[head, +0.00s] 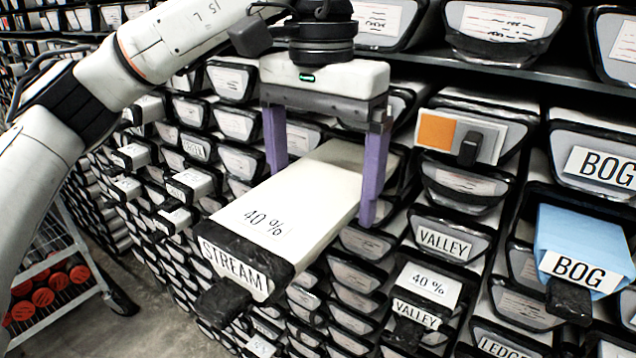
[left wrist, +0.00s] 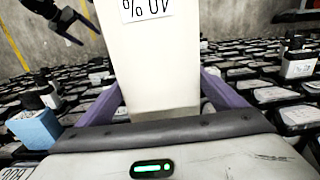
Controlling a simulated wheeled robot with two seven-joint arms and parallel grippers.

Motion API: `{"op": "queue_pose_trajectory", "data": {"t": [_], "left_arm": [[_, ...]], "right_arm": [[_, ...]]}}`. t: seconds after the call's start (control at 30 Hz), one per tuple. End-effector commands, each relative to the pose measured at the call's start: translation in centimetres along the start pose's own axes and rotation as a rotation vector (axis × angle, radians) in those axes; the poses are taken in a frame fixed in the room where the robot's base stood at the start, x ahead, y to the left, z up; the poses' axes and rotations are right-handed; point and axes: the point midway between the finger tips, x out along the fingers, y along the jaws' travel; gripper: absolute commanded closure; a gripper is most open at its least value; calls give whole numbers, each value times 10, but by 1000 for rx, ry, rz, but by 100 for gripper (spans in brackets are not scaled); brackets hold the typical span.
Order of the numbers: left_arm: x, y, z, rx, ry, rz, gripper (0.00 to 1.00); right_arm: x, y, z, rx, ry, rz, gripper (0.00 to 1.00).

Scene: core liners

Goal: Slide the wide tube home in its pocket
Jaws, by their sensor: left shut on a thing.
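My left gripper (head: 322,170) is shut across a wide white tube (head: 300,200), one purple finger on each side. The tube has a black front cap with a handle, a STREAM label and "40 %" on its top face. Its front end sticks out toward me and down to the left. Its far end lies behind the gripper at the rack face; I cannot tell whether it is inside a pocket. My right gripper (left wrist: 75,28) appears small and open there, apart from the tube.
A rack of black-rimmed pockets (head: 445,240) with labelled ends fills the view. A blue BOG tube (head: 580,245) sticks out at right, and a white VALLEY tube (head: 425,285) below. A wire cart (head: 60,265) stands lower left on open floor.

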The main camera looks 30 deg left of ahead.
Motion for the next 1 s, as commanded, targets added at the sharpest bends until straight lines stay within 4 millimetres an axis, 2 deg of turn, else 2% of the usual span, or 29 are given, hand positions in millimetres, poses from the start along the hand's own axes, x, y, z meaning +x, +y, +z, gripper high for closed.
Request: {"op": "queue_pose_trajectory", "data": {"t": [1.0], "left_arm": [[-3, 0, -21, 0, 5, 2, 72]], "right_arm": [[0, 0, 0, 0, 0, 0, 10]]}}
